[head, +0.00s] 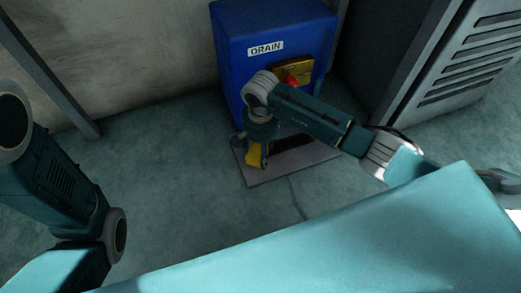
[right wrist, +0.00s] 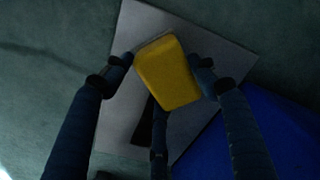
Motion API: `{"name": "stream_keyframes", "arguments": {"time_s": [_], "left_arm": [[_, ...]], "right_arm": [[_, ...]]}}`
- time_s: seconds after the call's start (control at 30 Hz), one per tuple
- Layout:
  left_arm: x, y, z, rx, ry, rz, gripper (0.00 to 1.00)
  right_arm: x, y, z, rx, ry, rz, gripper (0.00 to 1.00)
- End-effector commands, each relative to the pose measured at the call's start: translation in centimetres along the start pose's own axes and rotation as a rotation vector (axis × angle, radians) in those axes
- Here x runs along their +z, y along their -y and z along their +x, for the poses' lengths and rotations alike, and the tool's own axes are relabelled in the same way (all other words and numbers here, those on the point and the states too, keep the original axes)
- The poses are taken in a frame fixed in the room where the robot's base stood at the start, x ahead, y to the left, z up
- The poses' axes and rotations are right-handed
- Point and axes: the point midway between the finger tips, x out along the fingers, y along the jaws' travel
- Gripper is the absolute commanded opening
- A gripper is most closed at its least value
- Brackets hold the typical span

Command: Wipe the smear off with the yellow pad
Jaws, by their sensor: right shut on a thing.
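The yellow pad (head: 254,155) is held in my right gripper (head: 259,157), over the left part of a grey plate (head: 270,177) on the floor. In the right wrist view the pad (right wrist: 168,72) sits between the fingertips (right wrist: 165,70), above the plate (right wrist: 215,45). A dark streak, which looks like the smear (head: 293,143), lies on the plate to the right of the pad. A dark strip (right wrist: 147,125) also shows below the pad in the right wrist view, partly hidden by a finger. I cannot tell whether the pad touches the plate. My left gripper is out of view.
A blue box (head: 232,60) labelled DRAIN stands behind the plate, with a yellow and red fitting (head: 300,70) on its front. A grey louvred cabinet (head: 462,75) stands at the right, a wall (head: 130,50) at the back. The floor (head: 180,190) left of the plate is clear.

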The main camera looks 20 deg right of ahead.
Motion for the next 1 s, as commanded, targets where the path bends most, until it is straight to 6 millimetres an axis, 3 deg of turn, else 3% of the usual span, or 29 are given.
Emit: {"name": "stream_keyframes", "arguments": {"time_s": [0.37, 1.0], "left_arm": [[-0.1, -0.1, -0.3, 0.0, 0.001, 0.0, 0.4], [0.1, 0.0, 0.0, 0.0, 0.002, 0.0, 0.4]], "right_arm": [[-0.2, -0.2, 0.5, 0.001, -0.002, 0.001, 0.23], [-4.6, -5.5, 0.3, 0.001, -0.001, 0.001, 0.23]]}}
